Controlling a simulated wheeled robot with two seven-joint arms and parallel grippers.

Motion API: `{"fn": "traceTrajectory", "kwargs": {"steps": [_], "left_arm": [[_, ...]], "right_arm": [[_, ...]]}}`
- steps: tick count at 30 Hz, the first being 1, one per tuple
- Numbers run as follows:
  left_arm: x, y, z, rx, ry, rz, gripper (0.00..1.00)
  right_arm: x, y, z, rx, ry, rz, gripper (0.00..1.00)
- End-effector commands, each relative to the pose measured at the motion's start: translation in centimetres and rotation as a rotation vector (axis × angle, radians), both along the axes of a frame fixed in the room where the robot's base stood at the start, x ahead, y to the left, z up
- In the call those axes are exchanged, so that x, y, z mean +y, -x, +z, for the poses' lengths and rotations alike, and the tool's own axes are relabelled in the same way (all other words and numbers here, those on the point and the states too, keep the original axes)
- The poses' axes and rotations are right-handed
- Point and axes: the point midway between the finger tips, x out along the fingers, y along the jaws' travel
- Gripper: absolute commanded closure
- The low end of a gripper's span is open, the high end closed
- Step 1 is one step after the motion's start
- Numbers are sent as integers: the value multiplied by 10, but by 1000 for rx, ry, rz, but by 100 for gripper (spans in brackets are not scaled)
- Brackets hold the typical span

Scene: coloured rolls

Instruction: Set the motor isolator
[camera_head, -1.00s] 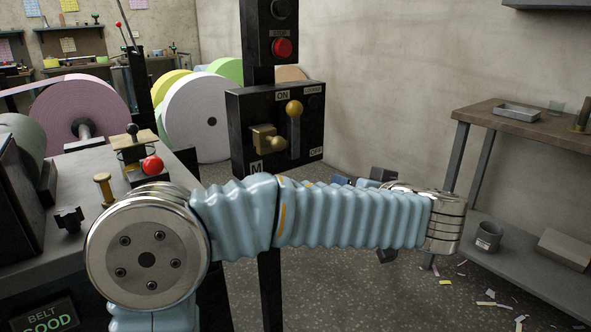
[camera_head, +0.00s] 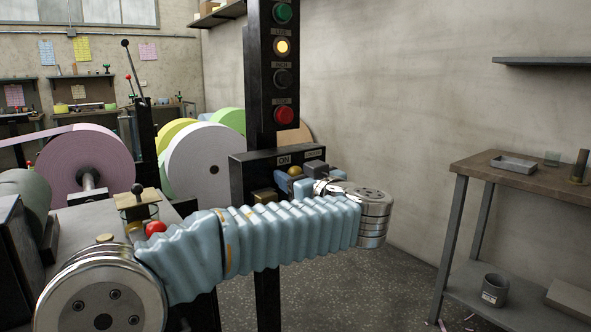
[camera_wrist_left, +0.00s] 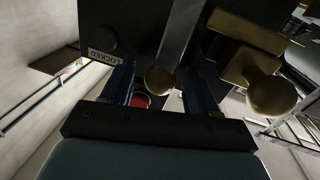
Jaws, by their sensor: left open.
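The motor isolator is a black box (camera_head: 240,178) on a dark post, with an ON label at its top. In the left wrist view its grey lever (camera_wrist_left: 181,38) ends in a brass knob (camera_wrist_left: 159,81). The knob also shows in the head view (camera_head: 295,170), at the upper end by ON. My left gripper (camera_wrist_left: 160,95) is open, with a finger on either side of the knob; contact cannot be told. A second brass handle (camera_wrist_left: 268,92) is beside the lever, outside the fingers. My arm hides the lower box in the head view. My right gripper is not in view.
Above the box, the post carries a green lamp (camera_head: 283,13), a glowing yellow lamp (camera_head: 282,46) and a red button (camera_head: 284,115). A machine with large rolls (camera_head: 200,163) stands left. A shelf table (camera_head: 520,178) stands right, with open floor before it.

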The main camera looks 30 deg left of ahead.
Motion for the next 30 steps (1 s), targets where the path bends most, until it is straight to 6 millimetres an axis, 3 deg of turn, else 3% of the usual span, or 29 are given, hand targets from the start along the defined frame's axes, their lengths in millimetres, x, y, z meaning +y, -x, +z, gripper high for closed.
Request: {"fn": "traceTrajectory", "kwargs": {"steps": [11,23,30], "left_arm": [[7,-4,-1,1,1,1,41],[7,-4,-1,1,1,1,100],[7,-4,-1,3,-1,1,100]], "right_arm": [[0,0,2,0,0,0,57],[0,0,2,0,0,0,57],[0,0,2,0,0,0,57]]}}
